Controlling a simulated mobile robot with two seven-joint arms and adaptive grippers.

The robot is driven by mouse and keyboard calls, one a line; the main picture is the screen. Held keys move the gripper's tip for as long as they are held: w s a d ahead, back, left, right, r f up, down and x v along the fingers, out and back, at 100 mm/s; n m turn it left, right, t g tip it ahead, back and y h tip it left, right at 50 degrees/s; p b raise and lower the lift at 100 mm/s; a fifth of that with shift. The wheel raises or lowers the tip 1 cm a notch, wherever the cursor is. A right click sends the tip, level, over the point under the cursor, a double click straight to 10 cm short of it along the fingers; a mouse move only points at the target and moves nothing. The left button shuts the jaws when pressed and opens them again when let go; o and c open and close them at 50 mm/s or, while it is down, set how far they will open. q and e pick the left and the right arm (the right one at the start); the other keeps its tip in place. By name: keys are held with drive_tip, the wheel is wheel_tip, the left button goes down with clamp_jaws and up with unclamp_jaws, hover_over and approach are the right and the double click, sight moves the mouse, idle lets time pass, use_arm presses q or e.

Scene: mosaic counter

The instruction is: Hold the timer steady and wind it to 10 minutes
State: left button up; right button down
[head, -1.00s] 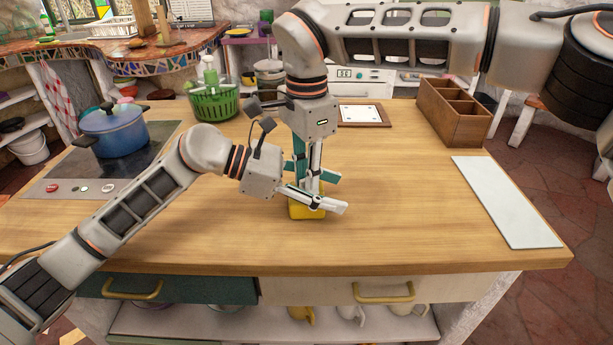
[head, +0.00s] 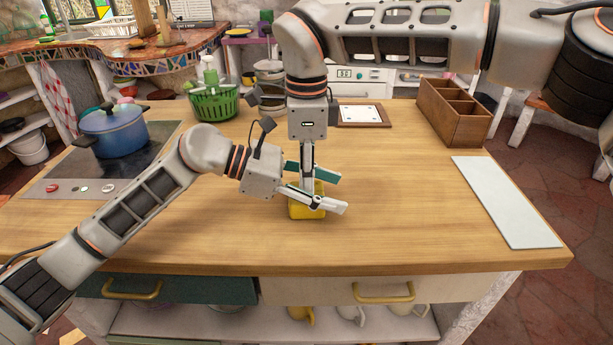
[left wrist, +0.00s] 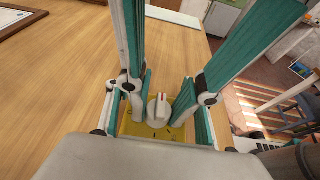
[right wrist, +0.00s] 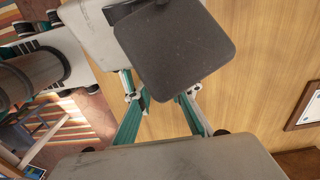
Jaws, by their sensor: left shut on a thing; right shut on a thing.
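The yellow timer (head: 299,213) stands on the wooden counter in the head view, partly covered by both grippers. My left gripper (head: 338,193) reaches in from the left and is shut on the timer's body, with its fingers extending past it. My right gripper (head: 308,188) points straight down from above and is shut on the timer's knob. The left wrist view shows the yellow timer top (left wrist: 136,130) and its white knob (left wrist: 159,112) with a red mark, between fingers. The scale is too small to read. In the right wrist view the timer is hidden.
A blue pot (head: 113,132) stands on the hob at the left. A green basket (head: 215,103), a framed board (head: 362,115) and a wooden divided box (head: 452,112) stand towards the back. A white board (head: 507,200) lies at the right. The counter around the timer is clear.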

drive_tip(key=c, duration=2.1)
unclamp_jaws()
wheel_tip(320, 180, up, 12)
